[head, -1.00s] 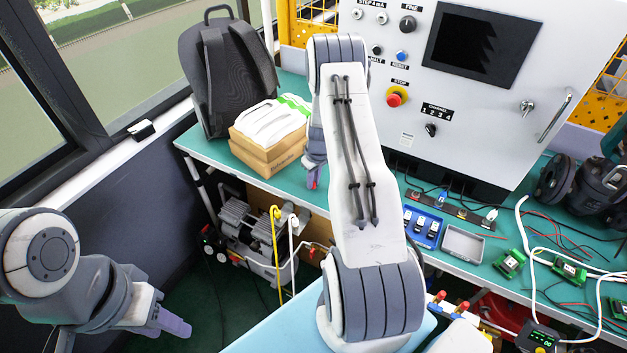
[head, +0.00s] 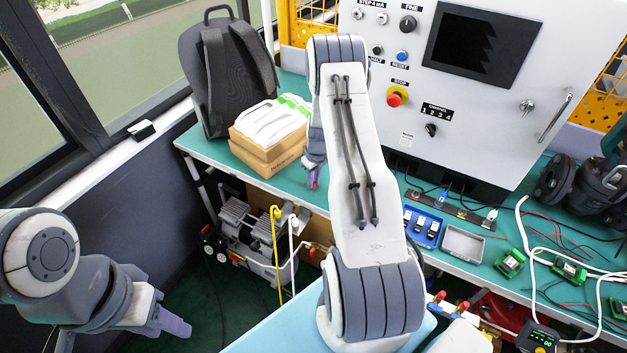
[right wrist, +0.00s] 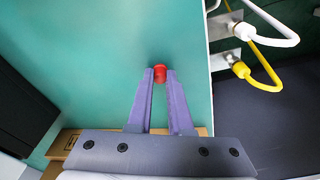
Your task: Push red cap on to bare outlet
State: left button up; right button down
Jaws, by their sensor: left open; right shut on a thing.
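In the right wrist view a small red cap (right wrist: 160,74) sits between the two purple fingertips of my right gripper (right wrist: 160,80), which is shut on it. In the head view my right gripper (head: 313,180) hangs beside the bench's front edge, right of the cardboard box, partly hidden by my arm; a bit of red shows at its tips. My left gripper (head: 176,323) is open and empty at the lower left, away from the bench. I cannot pick out the bare outlet in either view.
A yellow hose (right wrist: 262,77) and a white hose (right wrist: 268,36) come off metal fittings at the bench side. The green bench (head: 210,150) holds a backpack (head: 225,80), boxes (head: 265,150) and a control cabinet (head: 470,130). Red-topped fittings (head: 462,307) stand at the lower right.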

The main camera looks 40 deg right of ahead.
jog(key=shift+r+p, duration=0.6)
jog(key=shift+r, duration=0.45)
dwell(1.0)
jog(key=shift+r+p, duration=1.15)
jog(key=shift+r, duration=0.85)
